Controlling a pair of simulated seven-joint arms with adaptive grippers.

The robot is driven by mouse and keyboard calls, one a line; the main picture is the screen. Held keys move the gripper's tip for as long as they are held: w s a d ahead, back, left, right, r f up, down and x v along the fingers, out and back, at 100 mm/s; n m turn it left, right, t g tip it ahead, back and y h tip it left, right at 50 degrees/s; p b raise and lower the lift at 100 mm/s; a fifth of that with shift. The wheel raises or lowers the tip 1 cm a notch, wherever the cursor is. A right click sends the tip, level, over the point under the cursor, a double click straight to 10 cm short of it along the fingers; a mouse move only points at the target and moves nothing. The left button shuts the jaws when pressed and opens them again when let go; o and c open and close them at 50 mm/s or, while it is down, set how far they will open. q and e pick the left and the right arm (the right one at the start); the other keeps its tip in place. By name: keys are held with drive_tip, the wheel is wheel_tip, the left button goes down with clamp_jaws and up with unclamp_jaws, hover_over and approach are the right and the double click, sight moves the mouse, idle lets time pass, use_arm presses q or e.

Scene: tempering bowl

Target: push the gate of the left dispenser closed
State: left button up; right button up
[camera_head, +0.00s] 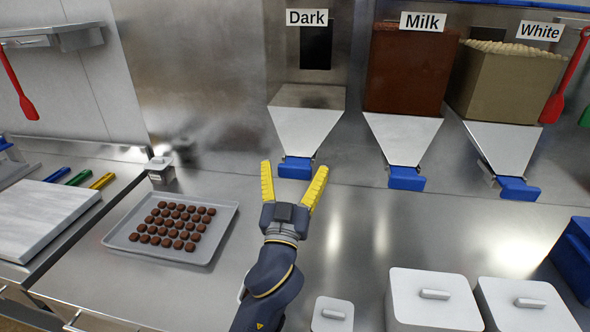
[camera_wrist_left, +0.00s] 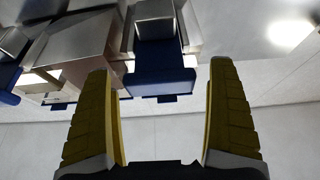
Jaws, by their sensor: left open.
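The left dispenser (camera_head: 306,115), under the "Dark" label, is a steel funnel with a blue gate (camera_head: 295,168) at its lower end. The gate also shows in the left wrist view (camera_wrist_left: 160,76), beyond and between my fingertips. My left gripper (camera_head: 294,176) is open, with its yellow fingers spread on either side of the gate in the head view. Nothing is held between the fingers. I cannot tell whether a finger touches the gate. My right gripper is in neither view.
The Milk dispenser (camera_head: 403,135) and White dispenser (camera_head: 505,145) stand to the right, each with a blue gate. A tray (camera_head: 225,215) of chocolates lies left of my arm. White lidded containers (camera_head: 430,312) stand at the front right. The counter between is clear.

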use_arm(q)
drive_tip(key=v, duration=1.1)
drive_tip(key=shift+s+f, duration=0.15)
drive_tip(key=shift+a, duration=0.1)
drive_tip(key=shift+h, duration=0.3)
